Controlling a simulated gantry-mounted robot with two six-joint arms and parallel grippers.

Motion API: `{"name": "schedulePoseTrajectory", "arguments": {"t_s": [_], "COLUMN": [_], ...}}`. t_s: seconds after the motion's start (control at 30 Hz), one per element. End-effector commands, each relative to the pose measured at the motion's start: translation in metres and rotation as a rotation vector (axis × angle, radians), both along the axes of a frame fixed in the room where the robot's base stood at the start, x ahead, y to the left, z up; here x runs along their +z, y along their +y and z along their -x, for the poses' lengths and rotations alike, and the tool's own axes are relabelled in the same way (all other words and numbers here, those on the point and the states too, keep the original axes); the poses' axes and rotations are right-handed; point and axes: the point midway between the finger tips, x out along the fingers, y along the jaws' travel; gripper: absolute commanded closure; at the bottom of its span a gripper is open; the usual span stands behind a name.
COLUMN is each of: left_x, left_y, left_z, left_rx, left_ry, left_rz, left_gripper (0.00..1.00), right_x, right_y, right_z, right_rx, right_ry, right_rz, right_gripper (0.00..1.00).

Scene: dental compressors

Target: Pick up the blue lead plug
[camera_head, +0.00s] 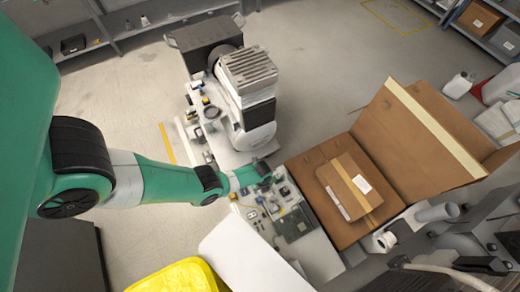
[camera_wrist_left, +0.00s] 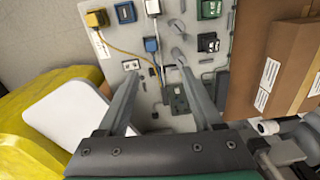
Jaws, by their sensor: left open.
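The blue lead plug (camera_wrist_left: 151,46) shows in the left wrist view on a light grey panel (camera_wrist_left: 182,120), with a thin lead at it. It lies beyond and between the fingers of my left gripper (camera_wrist_left: 155,68), which is open and empty, its fingers apart from the plug. In the head view my left gripper (camera_head: 262,172) is over the upper end of the same panel. The plug is too small to make out clearly there. I see no right gripper.
A yellow connector (camera_wrist_left: 96,19) with a yellow cable, a blue-faced block (camera_wrist_left: 125,12) and green blocks (camera_wrist_left: 209,9) are on the panel. An open cardboard box (camera_head: 330,170) stands to its right. A compressor (camera_head: 247,90) stands behind, and a yellow bin (camera_head: 180,277) in front.

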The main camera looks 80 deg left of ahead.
Motion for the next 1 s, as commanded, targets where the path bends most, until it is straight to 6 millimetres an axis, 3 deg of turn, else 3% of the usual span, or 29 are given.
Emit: {"name": "schedulePoseTrajectory", "arguments": {"t_s": [0.03,0.1,0.4,0.73,1.0], "left_x": [-0.041,-0.057,-0.065,-0.12,-0.127], "left_y": [0.001,0.003,0.006,0.006,0.005], "left_z": [0.013,0.023,0.027,0.026,0.026], "left_rx": [0.019,0.037,0.054,0.053,0.053], "left_ry": [0.016,0.027,0.03,0.029,0.028], "left_rz": [0.005,0.01,0.011,0.011,0.011], "left_gripper": [0.32,0.32,0.32,0.32,0.32], "right_x": [-0.036,-0.048,-0.054,-0.111,-0.117], "right_y": [0.0,0.0,0.0,0.0,0.0], "right_z": [0.0,0.0,0.0,0.001,0.001], "right_rx": [0.0,0.0,0.0,0.0,0.0], "right_ry": [0.0,0.0,-0.002,-0.001,-0.001], "right_rz": [0.0,0.0,0.0,0.0,0.0], "right_gripper": [0.5,0.5,0.5,0.5,0.5]}}
